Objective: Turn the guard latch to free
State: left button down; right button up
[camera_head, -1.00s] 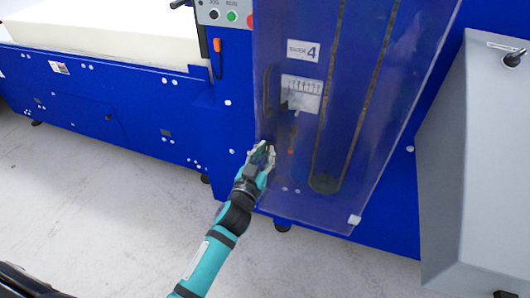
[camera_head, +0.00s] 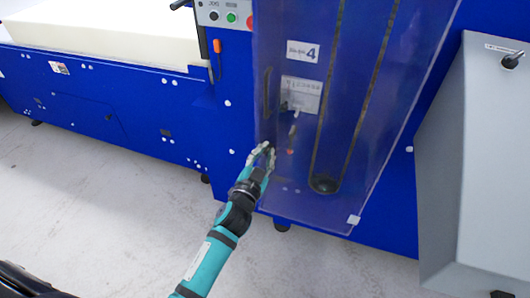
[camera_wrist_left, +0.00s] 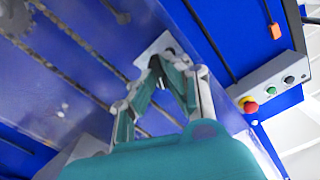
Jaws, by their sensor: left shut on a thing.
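The clear, blue-tinted guard panel (camera_head: 310,205) hangs in front of the blue machine, with a dark upright handle (camera_head: 267,92) on its left side. My left gripper (camera_head: 268,148) is at the panel's lower left edge, below that handle. In the left wrist view the gripper's fingers (camera_wrist_left: 160,66) come together on a small dark piece in front of a pale plate (camera_wrist_left: 152,50). This piece appears to be the guard latch; the fingers cover most of it, so its angle cannot be read. My right gripper is not in view.
Behind the panel are a label with a 4 (camera_head: 303,51), a scale plate (camera_head: 301,95) and long slots. A control box (camera_head: 224,15) with buttons is above left. A cream foam block (camera_head: 110,35) lies on the left. A grey cabinet (camera_head: 480,160) stands right.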

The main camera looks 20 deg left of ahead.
pick_arm(q)
jog(key=m, duration=1.2)
jog(key=shift+d+f+m, duration=0.1)
jog(key=shift+f+m, duration=0.1)
jog(key=shift+m, duration=0.2)
dwell(0.3)
jog(key=c, duration=1.4)
grip_release()
jog(key=s, duration=1.2)
jog(key=shift+a, duration=0.2)
